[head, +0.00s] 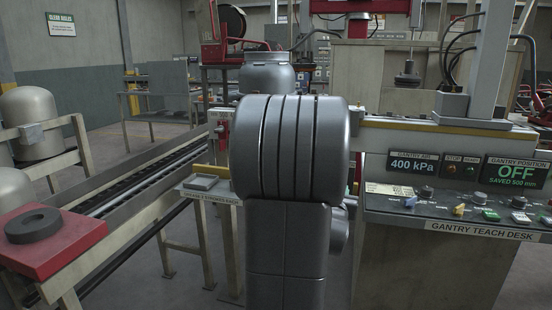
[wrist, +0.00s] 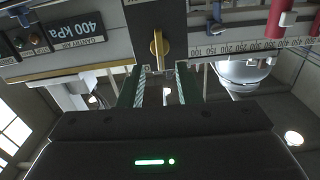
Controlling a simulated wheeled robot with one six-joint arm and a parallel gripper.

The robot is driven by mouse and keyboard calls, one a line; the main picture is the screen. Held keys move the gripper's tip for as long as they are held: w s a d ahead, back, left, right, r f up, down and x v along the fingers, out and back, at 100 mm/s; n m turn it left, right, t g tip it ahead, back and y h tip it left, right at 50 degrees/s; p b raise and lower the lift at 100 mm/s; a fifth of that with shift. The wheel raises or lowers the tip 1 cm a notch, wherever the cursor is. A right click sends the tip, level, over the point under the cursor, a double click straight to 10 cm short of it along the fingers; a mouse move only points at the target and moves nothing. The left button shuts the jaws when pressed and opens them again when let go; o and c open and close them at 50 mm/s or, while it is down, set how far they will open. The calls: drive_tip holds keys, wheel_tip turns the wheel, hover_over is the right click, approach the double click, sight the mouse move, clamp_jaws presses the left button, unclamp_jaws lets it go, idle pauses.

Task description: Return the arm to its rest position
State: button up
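My arm (head: 290,150) rises in the middle of the head view and hides my gripper there. In the wrist view my gripper (wrist: 162,69) shows two fingers with green-edged pads, apart, with an empty gap between them. I see no contact between the fingers and the knob, but the exact distance is hard to judge.
The gantry teach desk (head: 455,215) stands close on the right; its display (head: 515,173) reads OFF. A pressure display (head: 413,164) reads 400 kPa. A metal cylinder (head: 267,75) stands behind my arm.

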drive_tip(key=w+d+m+p, duration=0.2)
drive_tip(key=w+m+p, duration=0.55)
drive_tip(key=p, duration=0.25)
drive_tip(key=b+v, duration=0.2)
drive_tip(key=v, duration=0.9)
drive_tip(key=shift+s+m, duration=0.4)
drive_tip(key=shift+m, duration=0.05)
drive_tip(key=shift+a, duration=0.1)
